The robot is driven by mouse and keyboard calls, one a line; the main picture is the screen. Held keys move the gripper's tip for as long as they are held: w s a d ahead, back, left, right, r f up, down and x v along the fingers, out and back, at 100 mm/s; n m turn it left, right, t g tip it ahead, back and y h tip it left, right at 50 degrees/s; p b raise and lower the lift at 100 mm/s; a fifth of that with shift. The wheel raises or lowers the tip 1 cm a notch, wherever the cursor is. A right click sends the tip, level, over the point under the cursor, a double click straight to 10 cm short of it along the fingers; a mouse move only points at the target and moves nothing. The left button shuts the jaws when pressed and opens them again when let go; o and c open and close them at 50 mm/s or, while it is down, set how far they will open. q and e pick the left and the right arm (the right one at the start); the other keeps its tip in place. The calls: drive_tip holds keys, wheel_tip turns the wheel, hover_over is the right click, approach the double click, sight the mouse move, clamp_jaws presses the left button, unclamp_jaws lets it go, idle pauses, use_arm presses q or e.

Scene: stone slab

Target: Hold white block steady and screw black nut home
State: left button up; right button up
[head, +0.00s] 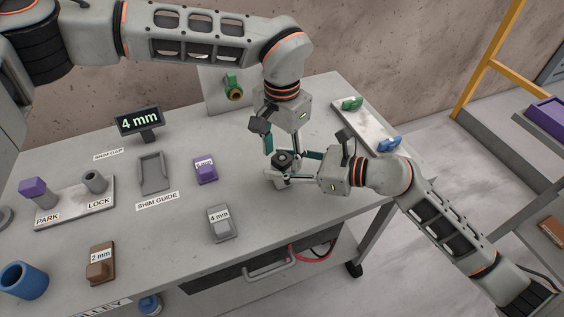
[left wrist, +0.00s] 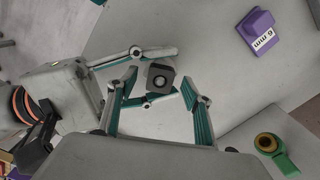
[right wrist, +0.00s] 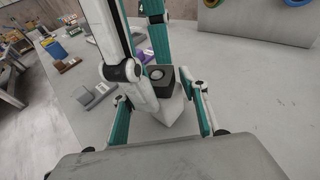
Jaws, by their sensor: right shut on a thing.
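The white block (head: 279,182) stands upright near the right part of the table, with the dark square nut (head: 283,159) on its top. My right gripper (head: 287,170) comes from the right and is shut on the white block; its fingers lie on either side of it, as the right wrist view shows the block (right wrist: 172,112). My left gripper (head: 283,150) points down from above. In the left wrist view its fingers (left wrist: 160,90) stand apart around the nut (left wrist: 161,77), with gaps visible, so it is open. A round post end shows in the nut's middle.
A purple shim (head: 205,170), a grey 4 mm shim (head: 221,223) and a brown 2 mm shim (head: 100,263) lie on the table. The shim guide (head: 154,173) and a display reading 4 mm (head: 139,122) stand left. A tray (head: 368,129) with green and blue parts is at right.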

sight(282, 157)
use_arm(q)
drive_tip(key=shift+r, duration=2.5)
drive_tip(key=n, duration=1.8)
